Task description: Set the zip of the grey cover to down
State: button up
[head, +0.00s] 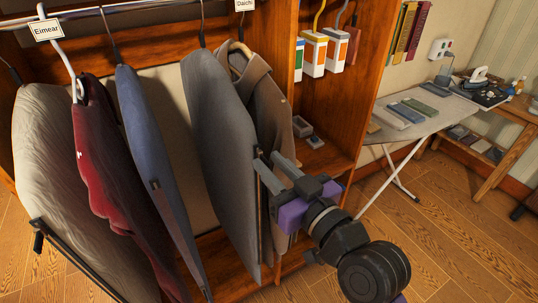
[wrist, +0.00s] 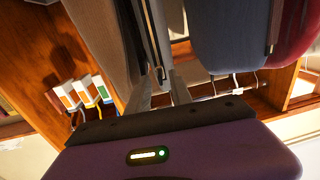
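The grey cover (head: 220,130) hangs from the rail between the blue cover and a brown coat. In the wrist view its narrow front edge (wrist: 146,38) shows as a dark strip. A small metal piece, apparently the zip pull (wrist: 158,73), lies close to my fingertips; how far along the zip it sits is unclear. My gripper (head: 271,164) is at the cover's front edge, about mid-height. Its two fingers (wrist: 160,86) are apart, either side of the strip's end. I cannot tell whether they touch the pull.
The blue cover (head: 145,130), a dark red garment (head: 98,150) and a pale cover (head: 50,150) hang to the left. The brown coat (head: 268,105) hangs close behind the gripper. Boxes (head: 314,55) hang in the right bay. An ironing board (head: 420,120) stands at right; floor before it is clear.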

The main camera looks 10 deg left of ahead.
jog(key=shift+x, duration=1)
jog(key=shift+c, duration=0.5)
jog(key=shift+s, duration=0.1)
grip_shut()
